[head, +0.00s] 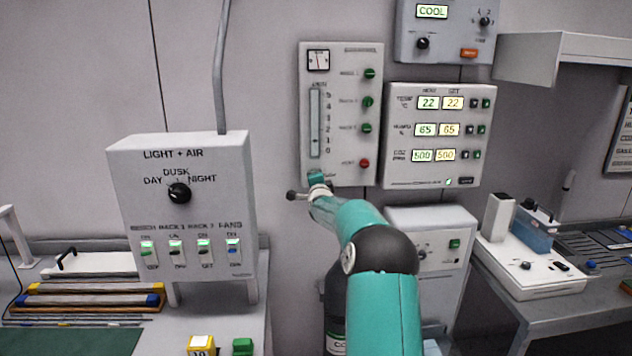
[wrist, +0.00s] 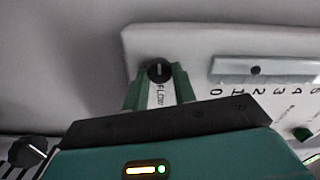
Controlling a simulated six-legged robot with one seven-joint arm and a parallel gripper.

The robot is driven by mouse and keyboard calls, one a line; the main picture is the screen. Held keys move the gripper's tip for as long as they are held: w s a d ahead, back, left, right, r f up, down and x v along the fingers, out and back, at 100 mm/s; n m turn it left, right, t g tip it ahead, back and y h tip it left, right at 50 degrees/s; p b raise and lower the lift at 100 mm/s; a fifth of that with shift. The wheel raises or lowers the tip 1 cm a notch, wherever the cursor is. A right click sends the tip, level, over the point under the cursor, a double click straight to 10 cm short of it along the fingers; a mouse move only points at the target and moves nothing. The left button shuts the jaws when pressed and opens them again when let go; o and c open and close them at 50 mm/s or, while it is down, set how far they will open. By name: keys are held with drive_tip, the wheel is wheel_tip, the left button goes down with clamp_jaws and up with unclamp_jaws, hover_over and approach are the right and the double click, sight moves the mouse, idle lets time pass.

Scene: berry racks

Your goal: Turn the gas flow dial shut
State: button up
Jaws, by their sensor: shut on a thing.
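The gas flow dial (wrist: 160,70) is a small black knob with a pale pointer line, on the end of a white panel (wrist: 140,38) beside the printed word FLOW. My gripper (wrist: 161,76) is shut on the dial, with one green finger on each side of it. The pointer line runs roughly up and down in the wrist view. In the head view my gripper (head: 317,178) is at the bottom left corner of the flow panel (head: 345,60) and hides the dial. The flow tube (head: 315,110) has a scale from 0 to 5; its dark float (wrist: 256,70) shows in the lower half.
A climate display panel (head: 390,115) is right of the flow panel. A light and air box (head: 130,190) stands to the left. A white box with a knob (head: 440,225) is below right. Bare wall (head: 275,130) lies between the left box and the flow panel.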

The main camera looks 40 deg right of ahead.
drive_tip(key=shift+n, duration=4.3)
drive_tip(key=o, duration=1)
drive_tip(key=shift+a, duration=0.1)
drive_tip(key=v, duration=1.3)
drive_tip(key=shift+s+a, duration=0.25)
drive_tip(key=shift+s, duration=0.05)
